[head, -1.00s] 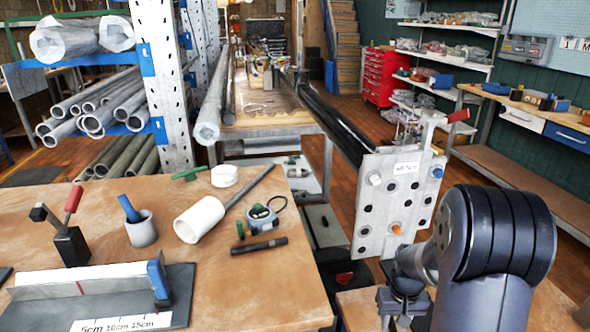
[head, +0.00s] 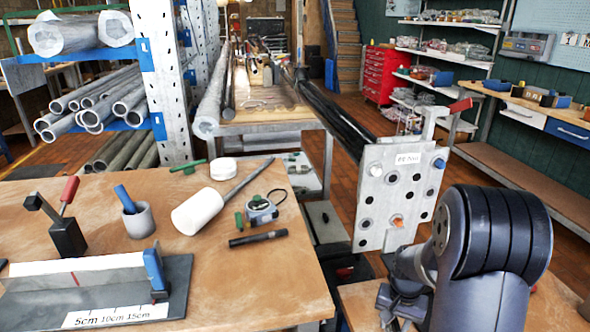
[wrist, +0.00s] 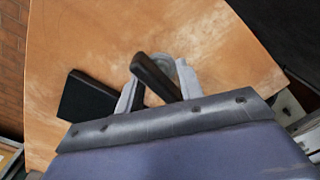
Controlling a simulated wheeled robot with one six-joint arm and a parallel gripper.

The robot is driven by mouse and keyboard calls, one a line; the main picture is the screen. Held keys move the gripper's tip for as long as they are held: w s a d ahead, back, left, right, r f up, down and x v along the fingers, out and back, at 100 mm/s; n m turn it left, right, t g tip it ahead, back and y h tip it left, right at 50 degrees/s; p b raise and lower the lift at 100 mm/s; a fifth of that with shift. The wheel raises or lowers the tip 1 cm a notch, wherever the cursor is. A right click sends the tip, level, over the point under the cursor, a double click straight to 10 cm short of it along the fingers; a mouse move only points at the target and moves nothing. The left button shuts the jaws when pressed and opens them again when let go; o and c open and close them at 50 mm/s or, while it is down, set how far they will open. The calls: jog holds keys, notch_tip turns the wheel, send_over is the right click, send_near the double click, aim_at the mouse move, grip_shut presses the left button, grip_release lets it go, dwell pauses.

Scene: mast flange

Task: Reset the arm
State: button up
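My arm is bent low at the right of the head view, and my gripper (head: 400,306) hangs over a wooden bench top at the bottom. In the wrist view my gripper (wrist: 158,80) has its two grey fingers apart, so it is open. A dark bar (wrist: 152,72) shows in the gap between them. I cannot tell whether it touches a finger, but neither finger is visibly closed on it. A black block (wrist: 85,97) lies on the bench just left of the fingers. The upright flange plate (head: 385,238) stands just behind and left of my gripper.
The flange plate ends a long black mast (head: 335,115); a red-handled clamp (head: 458,106) is at its top. A gap separates the benches.

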jog(key=m, duration=0.5)
dwell(0.4)
jog(key=shift+s, duration=0.1)
